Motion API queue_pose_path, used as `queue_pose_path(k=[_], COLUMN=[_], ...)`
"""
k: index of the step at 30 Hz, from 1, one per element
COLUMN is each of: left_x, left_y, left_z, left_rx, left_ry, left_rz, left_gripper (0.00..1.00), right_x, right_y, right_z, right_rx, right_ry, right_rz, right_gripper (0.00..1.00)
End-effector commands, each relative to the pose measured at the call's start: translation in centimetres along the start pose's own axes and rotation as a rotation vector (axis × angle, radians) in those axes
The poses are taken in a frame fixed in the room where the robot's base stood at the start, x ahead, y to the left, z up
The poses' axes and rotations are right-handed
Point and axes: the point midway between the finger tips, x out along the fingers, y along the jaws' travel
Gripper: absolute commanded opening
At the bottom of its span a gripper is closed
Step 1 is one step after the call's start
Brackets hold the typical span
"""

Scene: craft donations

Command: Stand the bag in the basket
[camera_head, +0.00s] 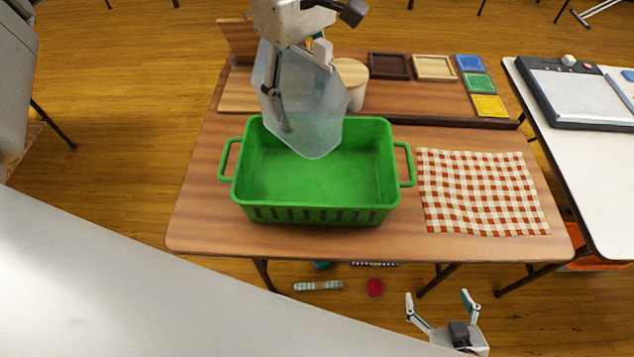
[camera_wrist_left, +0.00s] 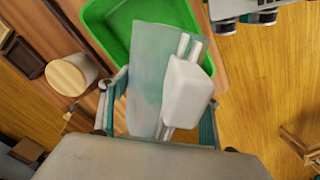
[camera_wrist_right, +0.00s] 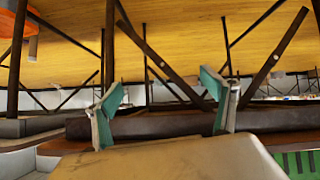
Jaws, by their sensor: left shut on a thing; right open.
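The bag (camera_head: 305,105) is a translucent pale grey-blue pouch. It hangs upright from my left gripper (camera_head: 303,50), which is shut on its top. The bag's lower end overlaps the open green basket (camera_head: 313,214) in the head view; whether it touches the basket floor I cannot tell. In the left wrist view the bag (camera_wrist_left: 148,80) and a white block-like part (camera_wrist_left: 186,90) show between the fingers, with the green basket (camera_wrist_left: 104,22) beyond. The basket looks otherwise empty. My right gripper (camera_head: 440,300) is open and empty, low in front of the table; its fingers also show in the right wrist view (camera_wrist_right: 165,105).
The basket stands on a wooden table (camera_head: 210,215). A checkered cloth (camera_head: 480,190) lies to its right. Behind are a lidded canister (camera_head: 352,85), wooden trays (camera_head: 433,67) and coloured squares (camera_head: 478,83). A white table (camera_head: 590,150) stands at the right.

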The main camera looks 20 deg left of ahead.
Motion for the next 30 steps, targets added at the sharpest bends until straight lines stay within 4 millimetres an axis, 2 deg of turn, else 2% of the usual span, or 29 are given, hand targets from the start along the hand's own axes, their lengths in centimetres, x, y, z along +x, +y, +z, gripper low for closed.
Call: queue_pose_path(k=[6, 10, 13, 30], left_x=[-1.0, -1.3, -0.4, 12.5], left_y=[1.7, 2.0, 2.1, 2.0], left_z=[1.5, 1.9, 2.0, 2.1], left_rx=[-0.269, -0.345, -0.364, -0.362], left_ry=[-0.001, -0.002, -0.002, -0.003], left_rz=[-0.002, -0.003, -0.005, -0.006], left_gripper=[0.48, 0.48, 0.48, 0.48], right_x=[0.2, 0.2, 0.3, 0.8], right_y=[0.2, 0.2, 0.2, 0.3], right_z=[0.2, 0.2, 0.3, 0.4], right_rx=[-0.005, -0.005, -0.006, -0.015], right_ry=[0.0, 0.001, 0.001, 0.009], right_rz=[0.003, 0.003, 0.003, 0.008], right_gripper=[0.84, 0.84, 0.84, 0.84])
